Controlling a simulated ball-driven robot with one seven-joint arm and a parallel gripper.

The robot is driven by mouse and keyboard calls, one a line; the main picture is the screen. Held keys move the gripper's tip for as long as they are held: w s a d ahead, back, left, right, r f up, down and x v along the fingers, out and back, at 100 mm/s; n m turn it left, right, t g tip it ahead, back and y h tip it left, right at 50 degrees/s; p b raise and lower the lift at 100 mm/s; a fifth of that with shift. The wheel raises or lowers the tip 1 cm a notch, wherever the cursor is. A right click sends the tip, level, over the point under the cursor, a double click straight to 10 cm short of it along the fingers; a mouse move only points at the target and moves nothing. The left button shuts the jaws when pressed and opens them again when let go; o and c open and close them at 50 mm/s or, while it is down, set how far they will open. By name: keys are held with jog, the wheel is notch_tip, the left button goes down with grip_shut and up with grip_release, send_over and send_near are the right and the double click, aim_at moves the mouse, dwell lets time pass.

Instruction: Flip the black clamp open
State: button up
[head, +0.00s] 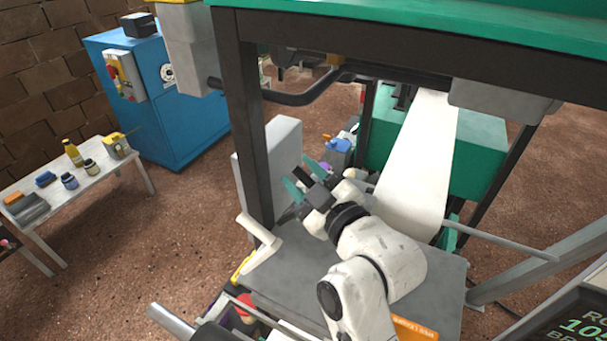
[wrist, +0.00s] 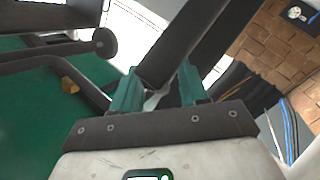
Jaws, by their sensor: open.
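A black curved bar (head: 300,97) with a rounded left end is fixed under the machine's top beam in the head view. It also shows at the left of the wrist view (wrist: 55,64), below a second dark bar with a round end. I cannot tell for sure which dark part is the clamp. My gripper (head: 302,177) is below the curved bar, apart from it, just right of the dark upright post. Its teal fingers (wrist: 158,92) are spread with a gap between them. A dark post (wrist: 200,45) shows beyond the fingertips; I see no thing held.
The dark post (head: 250,125) and a grey panel (head: 283,145) stand left of my gripper. A white paper web (head: 415,160) hangs on the right. A blue cabinet (head: 165,110) and a white table (head: 95,180) are farther left.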

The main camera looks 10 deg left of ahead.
grip_shut()
jog(key=shift+r, duration=0.1)
dwell(0.5)
jog(key=shift+w+a+r+p, duration=0.1)
jog(key=shift+a+r+p, duration=0.35)
jog(key=shift+p, duration=0.35)
jog(key=shift+w+a+n+g+h+p, duration=0.2)
jog(key=shift+a+n+g+h+p, duration=0.2)
jog(key=shift+a+h+p, duration=0.1)
jog(key=shift+d+f, duration=0.1)
jog(key=shift+f, duration=0.05)
grip_release()
